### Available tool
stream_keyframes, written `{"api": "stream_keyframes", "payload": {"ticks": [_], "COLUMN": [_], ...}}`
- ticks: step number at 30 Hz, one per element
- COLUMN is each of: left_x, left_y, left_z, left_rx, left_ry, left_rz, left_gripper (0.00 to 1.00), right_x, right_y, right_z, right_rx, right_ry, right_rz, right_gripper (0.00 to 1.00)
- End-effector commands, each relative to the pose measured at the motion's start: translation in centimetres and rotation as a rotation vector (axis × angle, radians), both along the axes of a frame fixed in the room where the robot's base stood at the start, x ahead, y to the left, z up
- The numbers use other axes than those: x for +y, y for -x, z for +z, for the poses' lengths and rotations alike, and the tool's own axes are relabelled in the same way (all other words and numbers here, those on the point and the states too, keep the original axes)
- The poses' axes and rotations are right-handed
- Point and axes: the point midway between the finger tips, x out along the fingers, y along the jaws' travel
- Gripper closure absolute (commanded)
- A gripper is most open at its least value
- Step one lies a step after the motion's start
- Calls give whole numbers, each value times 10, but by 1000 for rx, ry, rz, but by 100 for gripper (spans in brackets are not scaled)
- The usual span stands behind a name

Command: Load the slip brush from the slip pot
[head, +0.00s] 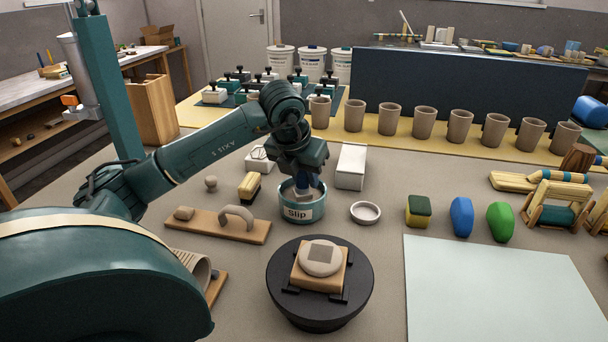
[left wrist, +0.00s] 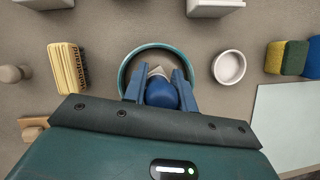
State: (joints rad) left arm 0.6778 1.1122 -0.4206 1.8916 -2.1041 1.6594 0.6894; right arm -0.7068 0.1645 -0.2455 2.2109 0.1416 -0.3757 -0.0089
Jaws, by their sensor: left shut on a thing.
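The slip pot (head: 302,211) is a teal, round pot with a white "Slip" label, standing on the table. My left gripper (head: 305,181) points down into its mouth. In the left wrist view, the gripper (left wrist: 160,92) is shut on the blue handle of the slip brush (left wrist: 162,94), inside the ring of the pot rim (left wrist: 123,70). A pale part of the brush shows beyond the handle; its bristle tip is hidden, so I cannot tell how deep it reaches. My right gripper is not in view.
A black turntable (head: 320,320) bearing a wooden bat and pale clay disc stands in front of the pot. A small white dish (head: 365,213) is to the pot's right, a yellow brush (head: 249,187) to its left. Several cups stand behind. A pale board (head: 490,290) lies at right.

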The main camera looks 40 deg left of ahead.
Motion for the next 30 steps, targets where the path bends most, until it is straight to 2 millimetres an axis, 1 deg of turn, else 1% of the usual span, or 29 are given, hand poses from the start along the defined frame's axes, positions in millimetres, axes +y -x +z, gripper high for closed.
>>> {"api": "stream_keyframes", "payload": {"ticks": [16, 20, 30], "left_x": [0, 0, 0], "left_y": [0, 0, 0], "left_z": [3, 13, 48], "left_rx": [-1, -1, 0], "left_ry": [1, 1, 0], "left_rz": [0, 0, 0], "left_gripper": [100, 100, 100], "right_x": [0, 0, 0], "right_y": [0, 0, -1], "right_z": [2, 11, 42], "right_rx": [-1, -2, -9], "right_ry": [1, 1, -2], "right_rz": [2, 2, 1], "right_gripper": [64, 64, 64]}}
